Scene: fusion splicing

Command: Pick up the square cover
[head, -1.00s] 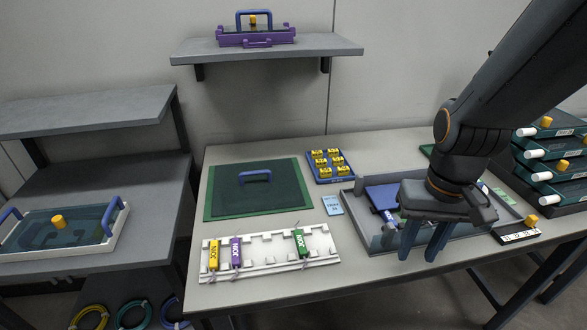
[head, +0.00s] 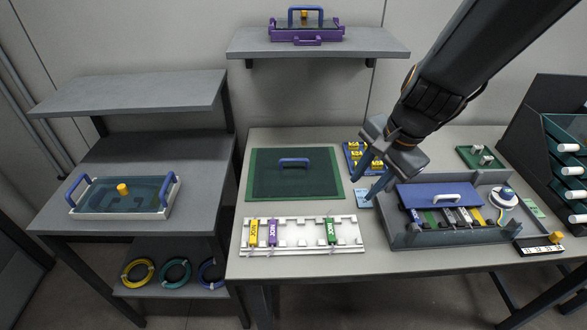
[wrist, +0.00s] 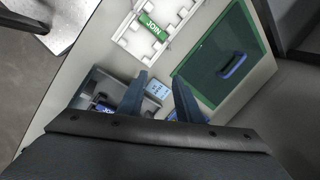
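A dark green, roughly square cover (head: 270,178) with a blue handle (head: 294,162) lies flat in a green border on the middle table. It also shows at the right in the wrist view (wrist: 205,78), its blue handle (wrist: 233,66) in sight. My gripper (head: 367,184) is open and empty, to the right of this cover and above the table near a small light blue card (head: 363,198). In the wrist view its two fingers (wrist: 161,80) stand apart with the card seen beyond them. The gripper touches neither cover nor handle.
A white rack (head: 290,246) with several coloured holders lies in front of the cover. A grey tray (head: 400,237) with a blue panel (head: 437,195) stands right of it. A blue tray of yellow pieces (head: 351,160) is behind my gripper. The shelf (head: 330,45) overhangs behind.

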